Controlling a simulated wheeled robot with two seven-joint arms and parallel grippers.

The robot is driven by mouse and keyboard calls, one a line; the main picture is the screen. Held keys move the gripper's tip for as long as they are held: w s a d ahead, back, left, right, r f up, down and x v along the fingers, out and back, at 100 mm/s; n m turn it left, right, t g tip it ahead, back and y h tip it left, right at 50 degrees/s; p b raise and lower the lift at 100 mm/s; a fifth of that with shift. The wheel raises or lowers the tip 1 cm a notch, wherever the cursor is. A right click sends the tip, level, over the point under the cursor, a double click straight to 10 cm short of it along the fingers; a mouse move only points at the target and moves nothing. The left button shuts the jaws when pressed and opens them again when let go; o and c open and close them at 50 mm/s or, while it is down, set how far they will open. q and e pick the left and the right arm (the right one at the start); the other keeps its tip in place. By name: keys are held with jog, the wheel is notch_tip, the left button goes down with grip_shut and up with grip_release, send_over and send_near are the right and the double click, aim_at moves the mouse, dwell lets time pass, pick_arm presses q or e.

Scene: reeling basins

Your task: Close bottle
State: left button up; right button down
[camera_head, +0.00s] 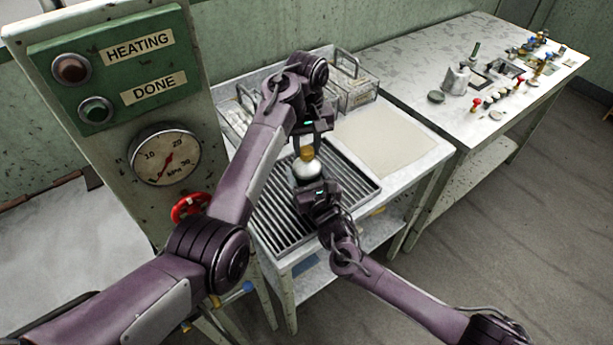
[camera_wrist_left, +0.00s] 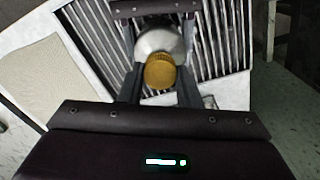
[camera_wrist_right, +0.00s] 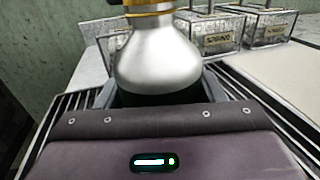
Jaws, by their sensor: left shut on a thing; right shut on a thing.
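The bottle (camera_head: 306,168) has a silvery body and a golden cap at its top. It stands upright above the slatted drain rack, held between my two grippers. My right gripper (camera_head: 312,186) is shut on the bottle body from the near side; the body (camera_wrist_right: 158,62) fills the middle of the right wrist view. My left gripper (camera_head: 309,148) reaches down from above, its fingers shut at the cap (camera_wrist_left: 160,72). In the right wrist view only the lower edge of the cap (camera_wrist_right: 150,8) shows. The bottle's base is hidden by my right gripper.
The slatted rack (camera_head: 275,222) sits in a pale table with a beige mat (camera_head: 385,142) to its right. Wire baskets (camera_head: 352,92) stand behind. A second table (camera_head: 415,60) holds small bottles and stoppers. A gauge panel (camera_head: 165,153) with a red valve wheel (camera_head: 190,207) stands left.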

pick_arm(q)
jog(key=m, duration=0.3)
jog(key=o, duration=1.1)
jog(key=shift+r, duration=2.3)
jog(key=shift+c, duration=0.4)
